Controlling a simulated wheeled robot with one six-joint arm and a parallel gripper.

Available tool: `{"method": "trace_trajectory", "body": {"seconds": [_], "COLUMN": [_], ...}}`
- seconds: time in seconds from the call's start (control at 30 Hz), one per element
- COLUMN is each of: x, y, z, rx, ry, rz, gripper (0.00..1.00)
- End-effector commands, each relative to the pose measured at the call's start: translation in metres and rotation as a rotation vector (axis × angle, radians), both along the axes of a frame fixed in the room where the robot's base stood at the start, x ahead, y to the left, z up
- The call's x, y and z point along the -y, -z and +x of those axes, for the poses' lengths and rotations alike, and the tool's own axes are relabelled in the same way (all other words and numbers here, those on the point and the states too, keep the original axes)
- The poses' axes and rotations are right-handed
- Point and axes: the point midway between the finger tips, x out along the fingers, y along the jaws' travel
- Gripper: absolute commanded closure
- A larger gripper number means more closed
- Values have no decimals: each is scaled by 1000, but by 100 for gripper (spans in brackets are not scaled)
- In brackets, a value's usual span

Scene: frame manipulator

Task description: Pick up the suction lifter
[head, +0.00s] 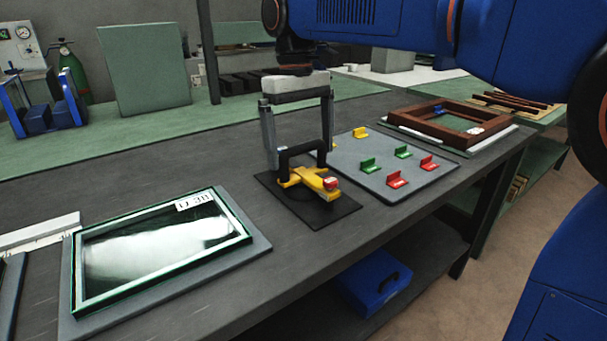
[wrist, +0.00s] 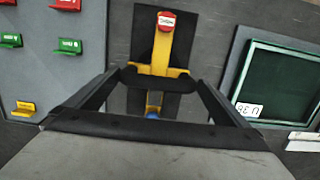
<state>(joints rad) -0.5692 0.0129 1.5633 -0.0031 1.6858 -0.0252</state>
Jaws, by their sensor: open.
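The suction lifter (head: 312,181) has a yellow body, a black handle bar and a red-and-white tag on one end. It rests on a dark square mat (head: 334,215) on the bench. My gripper (head: 298,158) points down over it, with its jaws spread wide and one finger towards each end of the black handle. In the wrist view the lifter (wrist: 161,50) lies ahead of my gripper (wrist: 157,80), with the handle between the fingertips. I cannot tell whether the fingers touch the handle. The lifter's underside is hidden.
A framed glass pane (head: 160,250) lies on a grey board to the left. A grey board (head: 388,182) with several yellow, green and red clips lies close on the right. A brown wooden frame (head: 410,132) lies farther right. Bare bench separates pane and mat.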

Motion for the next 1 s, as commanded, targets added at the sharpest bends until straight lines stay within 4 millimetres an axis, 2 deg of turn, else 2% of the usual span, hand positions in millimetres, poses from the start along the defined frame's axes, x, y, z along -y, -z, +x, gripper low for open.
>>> {"method": "trace_trajectory", "body": {"seconds": [0.27,0.6,0.9,0.97,1.0], "x": [2,6,6,6,6], "y": [18,59,63,63,63], "z": [-2,-5,-5,-5,-5], "rx": [-1,0,0,0,0], "ry": [0,-1,-2,-2,-2], "rz": [-1,-1,-1,-1,-1], "gripper": [0,0,0,12,21]}}
